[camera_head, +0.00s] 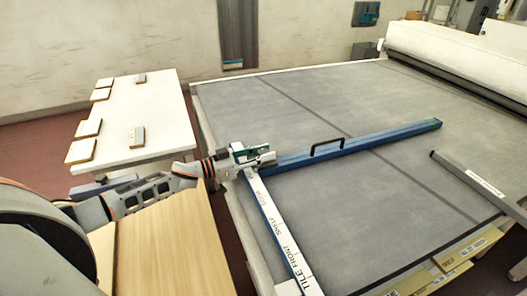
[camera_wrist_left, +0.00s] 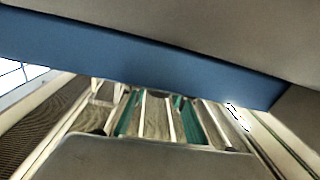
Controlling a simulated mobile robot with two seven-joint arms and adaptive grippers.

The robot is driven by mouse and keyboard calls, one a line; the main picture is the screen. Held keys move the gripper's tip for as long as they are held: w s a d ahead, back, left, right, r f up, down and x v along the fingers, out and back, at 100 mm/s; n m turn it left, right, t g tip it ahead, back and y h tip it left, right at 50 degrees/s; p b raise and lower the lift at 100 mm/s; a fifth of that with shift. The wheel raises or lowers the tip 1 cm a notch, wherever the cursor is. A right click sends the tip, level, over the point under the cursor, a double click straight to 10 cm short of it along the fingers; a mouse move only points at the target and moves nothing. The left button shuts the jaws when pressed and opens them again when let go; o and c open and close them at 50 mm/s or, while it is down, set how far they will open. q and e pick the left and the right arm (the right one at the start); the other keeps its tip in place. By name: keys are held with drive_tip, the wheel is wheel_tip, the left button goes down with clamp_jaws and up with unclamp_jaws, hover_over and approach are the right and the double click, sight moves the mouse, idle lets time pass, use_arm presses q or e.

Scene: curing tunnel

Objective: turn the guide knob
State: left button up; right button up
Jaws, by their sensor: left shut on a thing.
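An L-shaped blue guide lies on the grey table: its long blue bar (camera_head: 350,143) has a black handle (camera_head: 327,146), and its white-topped arm (camera_head: 275,228) reads "TILE FRONT". My left gripper (camera_head: 262,157) is at the corner where the two arms meet, low over the table's left edge. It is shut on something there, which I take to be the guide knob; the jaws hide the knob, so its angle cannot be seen. In the left wrist view a blue bar (camera_wrist_left: 150,55) crosses close to the camera. My right gripper is not in view.
A white side table (camera_head: 150,100) with several small tan blocks stands at the left. A grey bar (camera_head: 475,180) lies at the table's right side, near boxes at the front edge. A large white roller (camera_head: 450,50) spans the far right. The grey table top (camera_head: 300,100) is clear beyond the guide.

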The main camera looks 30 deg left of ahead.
use_arm(q)
drive_tip(key=o, duration=1.1)
drive_tip(key=shift+r, duration=0.2)
drive_tip(key=shift+c, duration=0.2)
drive_tip(key=shift+o, duration=0.3)
drive_tip(key=shift+d, duration=0.1)
drive_tip(key=shift+f, duration=0.15)
drive_tip(key=v, duration=1.2)
drive_tip(key=shift+s, duration=0.15)
